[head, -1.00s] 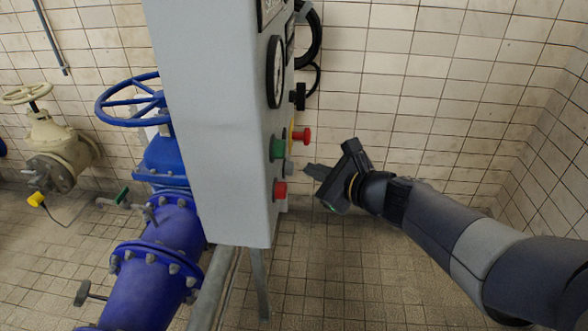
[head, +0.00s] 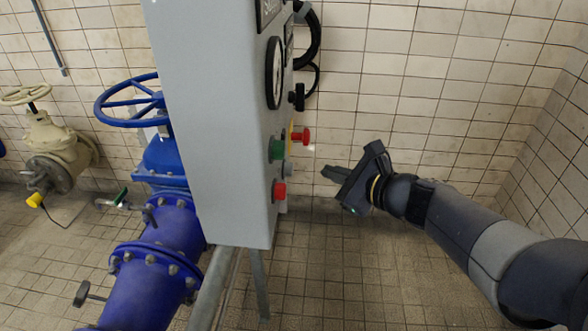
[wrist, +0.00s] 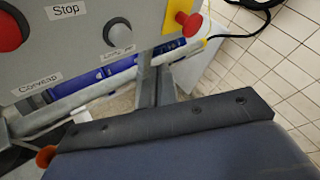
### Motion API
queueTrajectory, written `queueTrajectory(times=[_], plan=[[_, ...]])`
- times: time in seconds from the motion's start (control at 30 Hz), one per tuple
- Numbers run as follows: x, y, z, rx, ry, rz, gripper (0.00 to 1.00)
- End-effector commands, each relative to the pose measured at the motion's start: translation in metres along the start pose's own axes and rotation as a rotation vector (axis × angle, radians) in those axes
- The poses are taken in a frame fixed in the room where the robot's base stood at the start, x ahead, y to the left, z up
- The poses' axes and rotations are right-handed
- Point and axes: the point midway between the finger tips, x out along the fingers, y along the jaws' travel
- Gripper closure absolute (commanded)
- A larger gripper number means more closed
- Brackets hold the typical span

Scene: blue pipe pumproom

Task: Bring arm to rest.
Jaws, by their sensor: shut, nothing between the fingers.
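My gripper (head: 333,174) is at the end of my arm, to the right of the grey control box (head: 205,130) in the head view. Its fingers are shut with nothing between them and point left toward the box's button side. A clear gap lies between the fingertips and the buttons. In the wrist view a dark part of my own gripper fills the lower half, and the fingertips cannot be made out there.
The control box carries a green button (head: 277,149), a red button (head: 280,190), a red knob on yellow (head: 301,136) and a gauge (head: 274,72). The wrist view shows a grey knob (wrist: 117,32). Blue pipework (head: 150,280) stands left. Tiled floor right of the box is free.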

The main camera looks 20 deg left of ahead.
Motion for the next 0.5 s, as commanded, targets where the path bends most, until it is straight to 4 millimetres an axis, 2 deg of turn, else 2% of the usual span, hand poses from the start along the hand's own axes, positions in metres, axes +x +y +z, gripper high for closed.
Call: queueTrajectory(times=[0.17,0.5], plan=[[0.005,0.004,0.004,0.0,-0.002,0.002,1.0],[0.029,0.021,0.021,-0.001,-0.001,0.003,1.0]])
